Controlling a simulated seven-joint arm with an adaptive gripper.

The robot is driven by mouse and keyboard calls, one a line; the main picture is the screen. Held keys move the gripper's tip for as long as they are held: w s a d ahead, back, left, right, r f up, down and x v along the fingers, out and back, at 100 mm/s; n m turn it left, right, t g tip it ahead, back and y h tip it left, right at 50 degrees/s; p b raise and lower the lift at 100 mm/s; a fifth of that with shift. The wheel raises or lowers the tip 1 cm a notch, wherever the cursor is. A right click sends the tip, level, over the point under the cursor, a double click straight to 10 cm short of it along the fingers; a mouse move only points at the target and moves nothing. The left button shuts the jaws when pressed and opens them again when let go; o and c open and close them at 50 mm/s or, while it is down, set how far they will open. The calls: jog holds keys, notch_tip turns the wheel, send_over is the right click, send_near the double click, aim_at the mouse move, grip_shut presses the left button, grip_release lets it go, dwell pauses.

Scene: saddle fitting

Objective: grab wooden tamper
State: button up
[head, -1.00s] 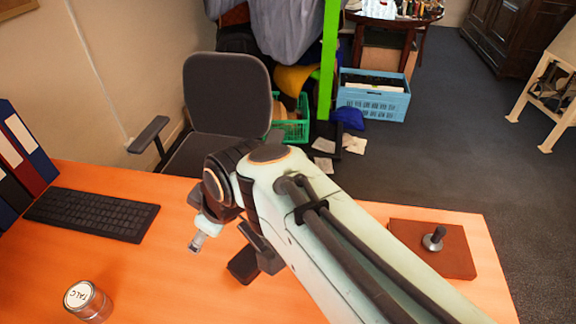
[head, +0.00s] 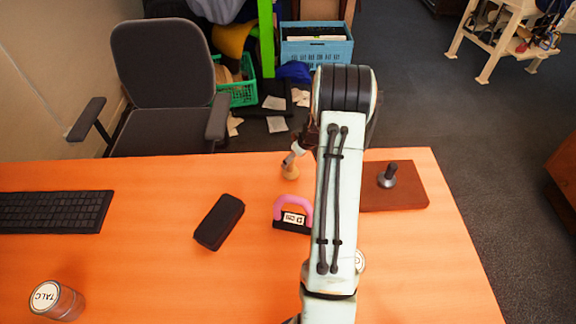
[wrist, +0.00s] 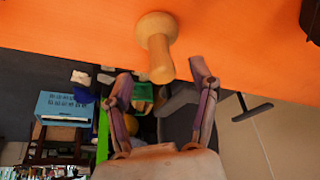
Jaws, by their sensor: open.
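The wooden tamper (head: 290,170) stands near the far edge of the orange desk, just left of my arm in the head view. In the wrist view the tamper (wrist: 157,45) shows a wide round foot on the desk and a narrower handle pointing towards my gripper (wrist: 163,76). My gripper is open, one finger on each side of the handle's end in the picture. I cannot tell whether the handle is truly between the fingers. In the head view my arm hides most of the gripper.
A black case (head: 219,222) and a pink-handled block (head: 292,213) lie nearby. A brown mat (head: 410,198) with a dark metal tamper (head: 387,176) is right of my arm. A talc jar (head: 58,300) and keyboard (head: 52,211) are left. A chair (head: 165,75) stands behind the desk.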

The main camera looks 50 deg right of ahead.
aim_at(292, 173)
jog(key=shift+x, duration=1.65)
jog(key=shift+w, duration=0.1)
jog(key=shift+r, duration=0.1)
grip_shut()
